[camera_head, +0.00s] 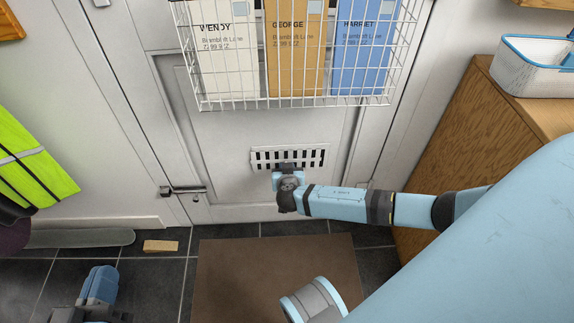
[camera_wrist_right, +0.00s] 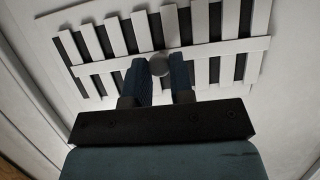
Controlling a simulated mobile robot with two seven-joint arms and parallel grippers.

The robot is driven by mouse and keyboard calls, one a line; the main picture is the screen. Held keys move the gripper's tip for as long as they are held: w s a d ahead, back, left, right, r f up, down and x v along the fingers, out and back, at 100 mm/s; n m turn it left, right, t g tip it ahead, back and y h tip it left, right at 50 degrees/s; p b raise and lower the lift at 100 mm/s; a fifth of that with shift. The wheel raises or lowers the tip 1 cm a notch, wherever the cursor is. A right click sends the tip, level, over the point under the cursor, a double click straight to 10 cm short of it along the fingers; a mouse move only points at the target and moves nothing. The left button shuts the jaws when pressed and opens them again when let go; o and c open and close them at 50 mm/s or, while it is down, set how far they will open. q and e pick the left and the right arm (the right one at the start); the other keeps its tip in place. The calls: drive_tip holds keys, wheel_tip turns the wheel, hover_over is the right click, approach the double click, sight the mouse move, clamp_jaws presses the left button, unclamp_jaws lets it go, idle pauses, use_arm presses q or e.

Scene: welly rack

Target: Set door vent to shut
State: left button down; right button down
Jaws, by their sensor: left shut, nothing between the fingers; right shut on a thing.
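The door vent (camera_head: 262,158) is a white slatted grille low on the white door (camera_head: 225,135). Dark gaps show between its slats, also in the right wrist view (camera_wrist_right: 222,48). A small round grey knob (camera_wrist_right: 159,63) sits on the vent's front. My right gripper (camera_wrist_right: 159,72) is at the vent with its two blue fingers closed on either side of the knob. In the head view the right gripper (camera_head: 287,170) covers the vent's lower middle. My left gripper (camera_head: 100,270) is shut and empty at the lower left, above the dark tiles, well away from the door.
A wire basket (camera_head: 300,103) with three named parcels hangs on the door above the vent. A wooden cabinet (camera_head: 445,140) bearing a white-and-blue basket (camera_head: 535,70) stands at right. A brown mat (camera_head: 235,270) and a small wooden block (camera_head: 161,246) lie on the floor. A yellow hi-vis garment (camera_head: 35,155) hangs left.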

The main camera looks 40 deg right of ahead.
use_arm(q)
drive_tip(key=shift+f+g+b, duration=0.4)
drive_tip(key=shift+f+b, duration=0.05)
drive_tip(key=shift+f, duration=0.45)
use_arm(e)
drive_tip(key=shift+s+d, duration=0.45)
drive_tip(key=shift+d, duration=0.35)
use_arm(q)
drive_tip(key=shift+a+r, duration=0.1)
use_arm(e)
drive_tip(key=c, duration=1)
unclamp_jaws()
drive_tip(key=shift+d, duration=0.15)
use_arm(q)
drive_tip(key=shift+r, duration=0.1)
use_arm(e)
drive_tip(key=shift+s, duration=0.1)
use_arm(q)
wheel_tip(320, 180, up, 6)
drive_tip(key=t+p, duration=0.2)
drive_tip(key=p, duration=0.2)
drive_tip(key=shift+a+t, duration=0.15)
drive_tip(key=shift+t, duration=0.15)
use_arm(e)
drive_tip(key=v, duration=1.3)
drive_tip(key=shift+s+a, duration=0.2)
drive_tip(key=shift+s, duration=0.1)
